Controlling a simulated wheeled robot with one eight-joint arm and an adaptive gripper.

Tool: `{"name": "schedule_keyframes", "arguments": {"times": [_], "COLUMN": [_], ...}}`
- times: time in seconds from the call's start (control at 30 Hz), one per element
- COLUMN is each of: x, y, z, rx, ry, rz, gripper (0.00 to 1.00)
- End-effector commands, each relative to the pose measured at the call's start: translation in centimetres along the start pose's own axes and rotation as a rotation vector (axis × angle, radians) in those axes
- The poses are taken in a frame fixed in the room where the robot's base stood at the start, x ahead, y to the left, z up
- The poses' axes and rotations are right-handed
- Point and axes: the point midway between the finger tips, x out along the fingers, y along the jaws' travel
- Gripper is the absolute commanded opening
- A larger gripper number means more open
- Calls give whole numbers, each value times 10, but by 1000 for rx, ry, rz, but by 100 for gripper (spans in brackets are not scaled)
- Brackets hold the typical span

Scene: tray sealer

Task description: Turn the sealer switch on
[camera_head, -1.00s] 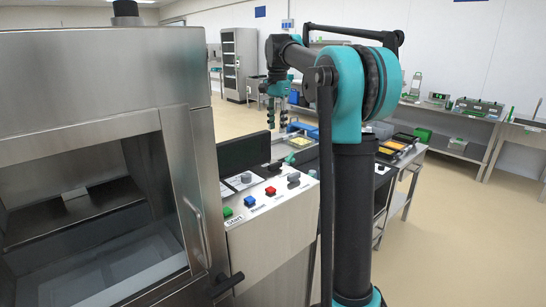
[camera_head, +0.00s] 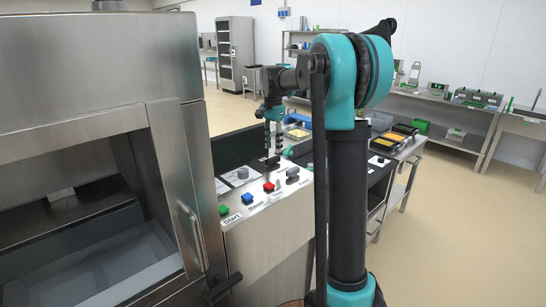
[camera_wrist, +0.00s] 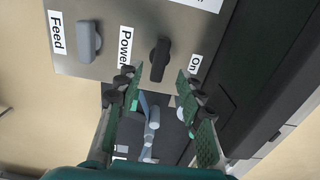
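The sealer switch is a black knob (camera_wrist: 159,60) on the metal control panel, between the labels "Power" and "On" in the wrist view. In the head view the black knob (camera_head: 270,162) is near the panel's back edge, just below my fingers. My gripper (camera_wrist: 157,83) is open and empty in the wrist view, with one fingertip to each side of the knob's lower end. I cannot tell whether the fingertips reach down around it. In the head view my gripper (camera_head: 273,148) points downward over the panel.
A grey knob labelled "Feed" (camera_wrist: 88,40) sits beside the switch. Red (camera_head: 268,187), blue (camera_head: 247,198) and green (camera_head: 224,210) buttons line the panel's front. The steel sealer housing (camera_head: 90,60) stands at left. A dark upright panel (camera_head: 237,149) is close to my gripper.

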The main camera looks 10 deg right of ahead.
Motion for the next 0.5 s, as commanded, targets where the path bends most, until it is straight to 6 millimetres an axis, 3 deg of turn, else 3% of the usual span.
{"name": "schedule_keyframes", "arguments": {"times": [0.2, 0.5], "x": [35, 52], "y": [0, 0], "z": [0, 0], "rx": [0, 0], "ry": [0, 0], "rz": [0, 0], "gripper": [38, 38]}}
